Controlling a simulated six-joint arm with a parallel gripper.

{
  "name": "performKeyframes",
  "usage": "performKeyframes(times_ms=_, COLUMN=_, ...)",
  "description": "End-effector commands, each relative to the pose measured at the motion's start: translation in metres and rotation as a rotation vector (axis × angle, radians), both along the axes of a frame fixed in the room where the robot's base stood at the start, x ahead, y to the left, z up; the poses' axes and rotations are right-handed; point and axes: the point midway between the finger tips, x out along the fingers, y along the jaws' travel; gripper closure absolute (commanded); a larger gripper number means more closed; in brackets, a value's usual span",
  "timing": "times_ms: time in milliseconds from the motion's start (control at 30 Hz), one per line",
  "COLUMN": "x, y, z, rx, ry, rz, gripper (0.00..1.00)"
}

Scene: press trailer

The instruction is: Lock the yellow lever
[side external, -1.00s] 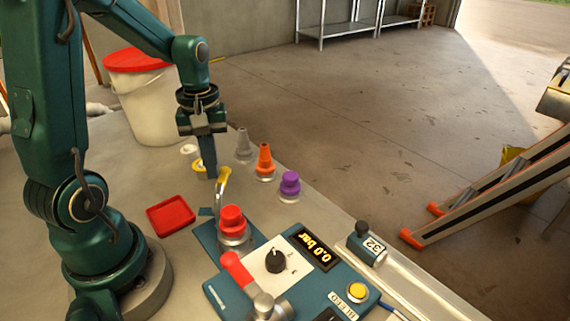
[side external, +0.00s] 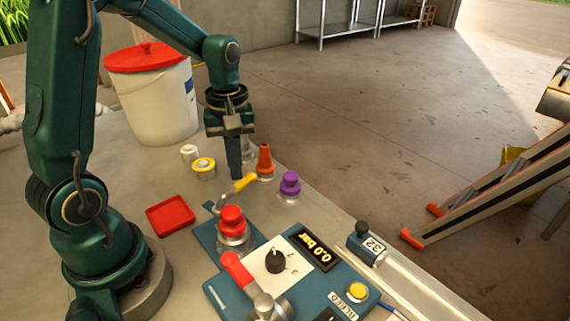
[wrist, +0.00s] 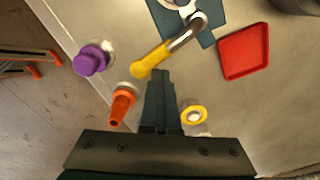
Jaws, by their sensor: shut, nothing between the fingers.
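The yellow lever (side external: 245,182) is a metal arm with a yellow grip, pivoting beside the red-capped fitting (side external: 232,222) on a blue plate. In the side view it leans over to the right, its grip end near my gripper. In the wrist view the lever (wrist: 152,60) runs from the metal pivot at the upper right down to the yellow tip. My gripper (side external: 237,178) points down with its fingers shut and empty, the fingertips right at the yellow grip. In the wrist view the fingertips (wrist: 157,75) sit just below the grip; whether they touch it I cannot tell.
An orange fitting (side external: 265,162) and a purple fitting (side external: 290,186) stand right of the gripper. A yellow-ringed part (side external: 204,167) and a red tray (side external: 170,216) lie to the left. A control panel (side external: 285,262) with a red handle stands in front. A white bucket (side external: 160,105) stands behind.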

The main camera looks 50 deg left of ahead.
Motion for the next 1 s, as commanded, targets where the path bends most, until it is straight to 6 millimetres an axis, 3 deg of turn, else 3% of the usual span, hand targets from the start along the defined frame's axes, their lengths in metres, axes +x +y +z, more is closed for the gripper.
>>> performKeyframes(times_ms=567, x=0.006, y=-0.014, z=0.000, rx=0.000, ry=-0.001, rz=-0.002, gripper=1.00)
performKeyframes(times_ms=1000, x=0.005, y=-0.004, z=0.001, rx=0.000, ry=0.000, rz=0.001, gripper=1.00)
